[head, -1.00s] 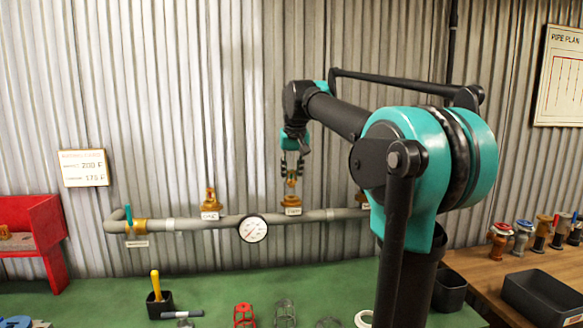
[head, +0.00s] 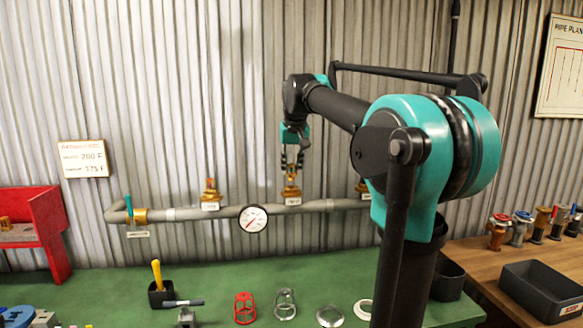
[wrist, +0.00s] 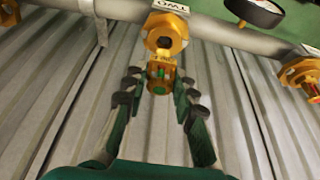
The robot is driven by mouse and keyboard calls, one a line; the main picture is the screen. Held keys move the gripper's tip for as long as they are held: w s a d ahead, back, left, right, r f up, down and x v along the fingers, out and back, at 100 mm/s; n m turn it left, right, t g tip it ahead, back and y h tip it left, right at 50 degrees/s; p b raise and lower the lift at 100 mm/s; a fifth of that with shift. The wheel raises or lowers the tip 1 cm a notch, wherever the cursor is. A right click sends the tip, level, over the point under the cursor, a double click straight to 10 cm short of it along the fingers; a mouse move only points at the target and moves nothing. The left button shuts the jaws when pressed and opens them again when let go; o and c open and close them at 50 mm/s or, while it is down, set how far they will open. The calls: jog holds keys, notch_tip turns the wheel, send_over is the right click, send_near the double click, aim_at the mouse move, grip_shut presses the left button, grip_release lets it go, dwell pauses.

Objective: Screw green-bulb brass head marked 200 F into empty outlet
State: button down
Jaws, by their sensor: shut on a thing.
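My gripper (head: 291,165) is above the middle outlet, its fingers pointing down. In the wrist view my gripper (wrist: 158,90) is shut on a small brass head (wrist: 159,87), with a green bulb showing in its frame. The brass outlet fitting (wrist: 164,34) labelled TWO is directly in line with the head; it also shows in the head view (head: 292,193). The head's end is at the outlet's mouth; I cannot tell whether they touch or whether threads have engaged. The 200 F mark on the head is not readable.
A grey pipe (head: 175,214) runs along the corrugated wall with a gauge (head: 253,218). Outlet ONE (head: 210,192) on the left carries a brass head, with red visible in the wrist view (wrist: 312,86). A placard (head: 83,159) reads 200 F and 175 F. Guards lie on the green bench (head: 200,280).

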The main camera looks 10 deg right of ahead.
aim_at(291, 174)
jog(key=shift+f, duration=1.7)
jog(key=m+h, duration=0.1)
jog(key=m, duration=0.2)
jog(key=shift+a+m, duration=0.1)
jog(key=shift+m, duration=0.2)
jog(key=shift+m+g+h, duration=0.3)
jog(key=shift+m+h, duration=0.3)
jog(key=shift+m, duration=0.5)
jog(key=m+h, duration=0.1)
jog(key=m, duration=0.2)
jog(key=shift+w+g, duration=0.1)
jog(key=shift+g, duration=0.2)
jog(key=shift+m+g+h, duration=0.3)
jog(key=shift+m+g, duration=0.1)
jog(key=shift+m, duration=0.9)
